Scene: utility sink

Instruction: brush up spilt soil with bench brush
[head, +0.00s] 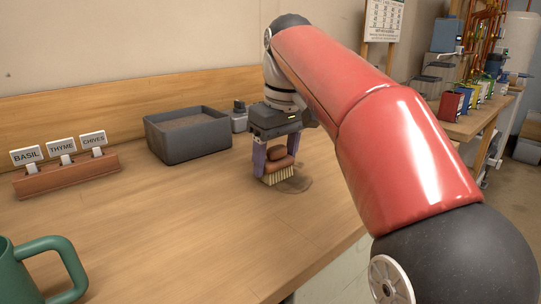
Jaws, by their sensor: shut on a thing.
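My gripper (276,160) points down over the wooden bench and is shut on the bench brush (279,166). The brush has a reddish-brown wooden body and pale bristles facing down. The bristles are at or just above the bench top; I cannot tell if they touch. The spilt soil (297,184) is a thin brown patch beside the bristles, on their right. Part of it is hidden behind the brush and gripper.
A dark grey tray (186,147) filled with soil stands at the back, left of my gripper. A label holder (66,179) with herb cards is further left. A green mug (40,275) stands front left. The middle of the bench (190,230) is clear.

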